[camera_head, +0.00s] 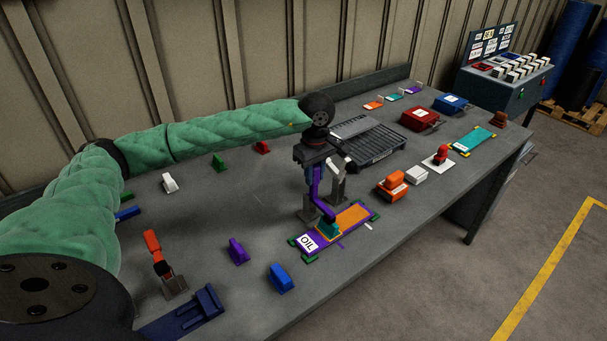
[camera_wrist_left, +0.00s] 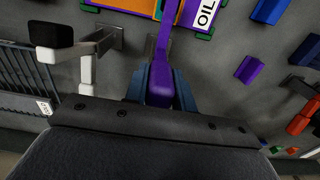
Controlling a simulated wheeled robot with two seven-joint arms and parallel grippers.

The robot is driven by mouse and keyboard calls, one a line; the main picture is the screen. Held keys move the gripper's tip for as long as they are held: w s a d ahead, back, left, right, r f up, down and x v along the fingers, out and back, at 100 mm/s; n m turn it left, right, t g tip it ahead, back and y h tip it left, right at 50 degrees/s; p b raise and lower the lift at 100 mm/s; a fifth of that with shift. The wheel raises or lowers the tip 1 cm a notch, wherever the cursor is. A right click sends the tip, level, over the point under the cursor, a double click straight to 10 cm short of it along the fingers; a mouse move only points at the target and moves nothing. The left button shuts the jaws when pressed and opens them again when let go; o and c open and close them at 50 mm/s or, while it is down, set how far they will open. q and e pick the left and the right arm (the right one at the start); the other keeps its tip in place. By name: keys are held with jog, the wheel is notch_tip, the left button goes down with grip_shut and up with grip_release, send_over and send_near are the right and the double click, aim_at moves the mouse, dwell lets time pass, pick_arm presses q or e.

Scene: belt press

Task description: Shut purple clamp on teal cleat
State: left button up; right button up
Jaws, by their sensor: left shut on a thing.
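The purple clamp (camera_head: 317,184) stands near the table's front edge, beside the OIL plate. My left gripper (camera_head: 316,162) is above it, shut on its purple handle. In the left wrist view the handle (camera_wrist_left: 160,84) sits between the two fingers (camera_wrist_left: 161,92). The clamp's lever stands steeply up from the table, and its lower end is close to the teal cleat (camera_head: 328,229). I cannot tell whether they touch. The cleat sits on the purple plate (camera_head: 308,243), next to an orange block (camera_head: 352,217). In the wrist view the cleat is not clearly visible. My right gripper is not in view.
A white-handled clamp (camera_head: 338,183) stands close to the right of the purple one. An orange-handled clamp (camera_head: 153,246) stands at the left. A purple block (camera_head: 238,252) and a blue block (camera_head: 281,279) lie near the plate. A dark ribbed tray (camera_head: 372,147) lies behind.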

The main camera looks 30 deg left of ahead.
pick_arm(q)
jog(key=o, duration=0.7)
jog(key=shift+d, duration=0.1)
jog(key=shift+r, duration=0.1)
jog(key=shift+r+p, duration=0.35)
jog(key=shift+r, duration=3.1)
